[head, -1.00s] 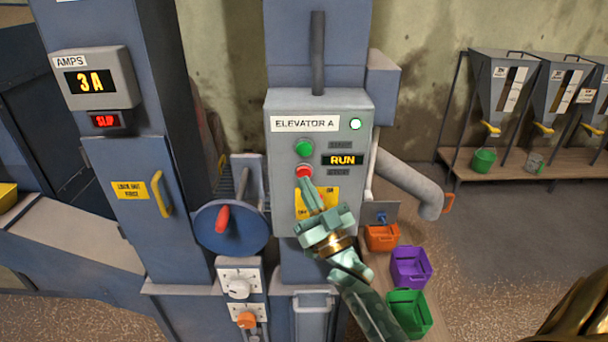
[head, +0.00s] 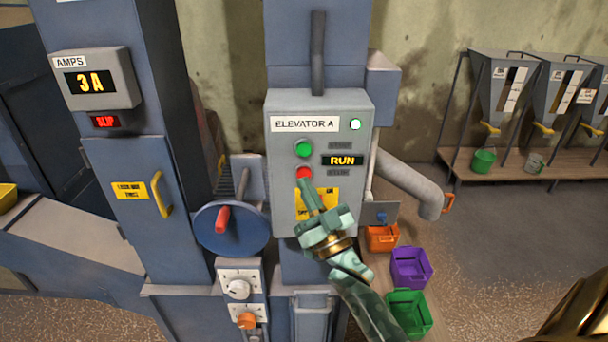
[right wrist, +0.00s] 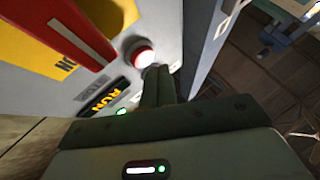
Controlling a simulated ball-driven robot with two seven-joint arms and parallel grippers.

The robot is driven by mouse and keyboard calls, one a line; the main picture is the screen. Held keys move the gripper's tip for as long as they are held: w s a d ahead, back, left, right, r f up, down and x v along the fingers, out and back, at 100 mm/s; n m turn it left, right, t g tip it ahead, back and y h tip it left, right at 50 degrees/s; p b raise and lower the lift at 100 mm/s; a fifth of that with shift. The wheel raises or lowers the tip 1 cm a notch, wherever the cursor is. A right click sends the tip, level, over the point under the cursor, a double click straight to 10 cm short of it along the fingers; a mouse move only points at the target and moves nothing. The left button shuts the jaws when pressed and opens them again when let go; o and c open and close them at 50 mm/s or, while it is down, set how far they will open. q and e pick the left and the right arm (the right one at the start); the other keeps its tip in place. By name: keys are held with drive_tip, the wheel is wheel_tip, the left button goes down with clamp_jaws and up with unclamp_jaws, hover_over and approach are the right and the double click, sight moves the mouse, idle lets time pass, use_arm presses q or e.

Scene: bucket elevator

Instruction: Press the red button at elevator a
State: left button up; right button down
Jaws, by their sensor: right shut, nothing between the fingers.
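The grey control box labelled ELEVATOR A (head: 350,220) stands in the middle of the head view. Its red button (head: 304,173) sits below a green button (head: 303,148), beside a display reading RUN (head: 343,160). My right gripper (head: 305,183) is shut and empty, with its fingertips just below the red button. In the right wrist view the red button (right wrist: 142,55) shows just beyond the fingertips (right wrist: 158,72). I cannot tell for sure whether they touch it. My left gripper is not in view.
A blue handwheel (head: 245,238) with a red handle stands left of the box. Orange (head: 382,240), purple (head: 410,268) and green (head: 411,312) bins stand low to the right. A grey pipe (head: 405,180) juts out right of the box.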

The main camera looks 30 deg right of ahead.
drive_tip(key=shift+w+d, duration=0.1)
idle(0.7)
drive_tip(key=shift+w+d, duration=0.15)
drive_tip(key=shift+w, duration=0.15)
drive_tip(key=shift+w+d, duration=0.25)
drive_tip(key=shift+w, duration=0.1)
idle(0.8)
drive_tip(key=shift+s+a, duration=0.1)
idle(0.3)
drive_tip(key=shift+s+a+p, duration=0.35)
drive_tip(key=shift+s, duration=0.3)
drive_tip(key=shift+a, duration=0.1)
drive_tip(key=shift+s+a+p, duration=0.3)
drive_tip(key=shift+s+a, duration=0.1)
drive_tip(key=shift+s, duration=0.3)
drive_tip(key=shift+s+a+p, duration=0.35)
drive_tip(key=shift+s+a, duration=0.1)
drive_tip(key=shift+s, duration=0.3)
drive_tip(key=shift+s+a+p, duration=0.3)
drive_tip(key=shift+s+a, duration=0.1)
drive_tip(key=shift+s, duration=0.3)
